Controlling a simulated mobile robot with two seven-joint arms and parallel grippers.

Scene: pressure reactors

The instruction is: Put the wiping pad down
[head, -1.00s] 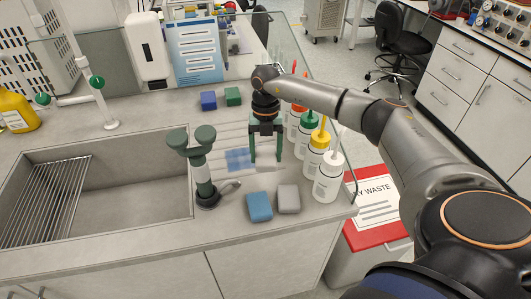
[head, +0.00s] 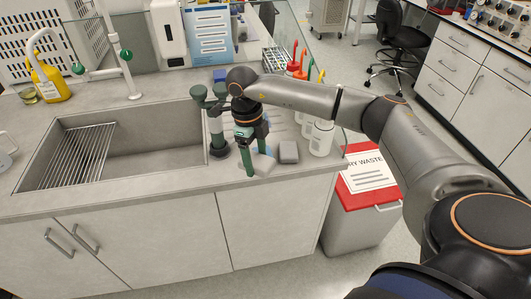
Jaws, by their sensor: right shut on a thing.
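My right gripper (head: 257,157) points down over the counter's front edge, to the right of the sink and beside the green-topped eyewash fixture (head: 215,125). It is shut on a wiping pad (head: 264,165), whose pale face shows beside the near finger, with a little blue above it. The fingers hide part of the pad, and I cannot tell if it touches the counter. A grey pad (head: 288,152) lies just to its right, on the counter. My left gripper is not in view.
A white wash bottle (head: 321,138) stands right of the grey pad, with other bottles behind. The sink (head: 135,145) is at left. A dry waste bin (head: 362,200) stands on the floor at right. The counter's front edge (head: 225,187) is close by.

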